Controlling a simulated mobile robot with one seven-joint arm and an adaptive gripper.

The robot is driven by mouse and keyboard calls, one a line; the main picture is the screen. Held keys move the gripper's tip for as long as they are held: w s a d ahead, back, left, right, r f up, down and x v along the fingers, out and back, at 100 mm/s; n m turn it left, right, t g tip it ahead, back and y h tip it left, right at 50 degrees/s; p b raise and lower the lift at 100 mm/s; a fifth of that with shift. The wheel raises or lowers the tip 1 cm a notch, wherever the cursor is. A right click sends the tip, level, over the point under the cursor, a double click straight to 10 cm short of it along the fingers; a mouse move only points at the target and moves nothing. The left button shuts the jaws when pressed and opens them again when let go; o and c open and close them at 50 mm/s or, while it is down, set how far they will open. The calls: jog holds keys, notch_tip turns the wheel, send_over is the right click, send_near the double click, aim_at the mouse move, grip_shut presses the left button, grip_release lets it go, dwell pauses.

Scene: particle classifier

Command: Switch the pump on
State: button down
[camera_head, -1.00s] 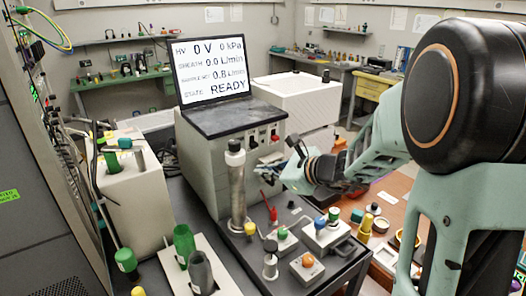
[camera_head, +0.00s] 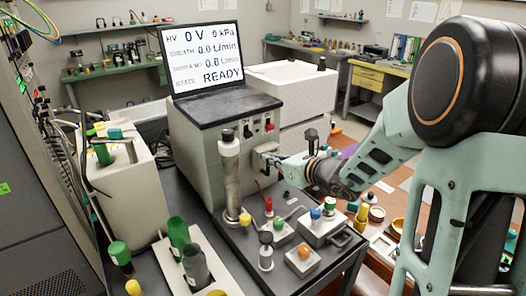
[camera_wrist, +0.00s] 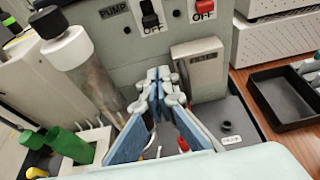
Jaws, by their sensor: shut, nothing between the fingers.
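The pump switch (camera_wrist: 150,17) is a black rocker on the grey instrument's front panel, with PUMP to its left and OFF under it in the wrist view. It also shows in the head view (camera_head: 248,131). A red switch (camera_wrist: 203,8), also marked OFF, sits to its right. My gripper (camera_wrist: 158,75) is shut and empty. Its tips are below the pump switch, in front of the panel and left of a small beige box (camera_wrist: 198,68). I cannot tell whether the tips touch the panel. In the head view my gripper (camera_head: 272,160) is at the instrument's front right.
The screen (camera_head: 207,60) on the instrument reads READY. A metal column with a white cap (camera_wrist: 82,65) stands left of my gripper. Several coloured knobs and a green-and-white box (camera_head: 320,225) stand in front on the dark bench. A black tray (camera_wrist: 285,98) lies at right.

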aim_at(249, 133)
jog(key=x, duration=0.9)
jog(key=shift+w+a+f+p, duration=0.1)
jog(key=shift+a+p, duration=0.05)
jog(key=shift+p, duration=0.2)
notch_tip(249, 133, up, 3)
jog(key=shift+r+p, duration=0.1)
jog(key=shift+p, duration=0.65)
jog(key=shift+r, duration=0.45)
jog(key=shift+r+p, duration=0.55)
jog(key=shift+r, duration=0.95)
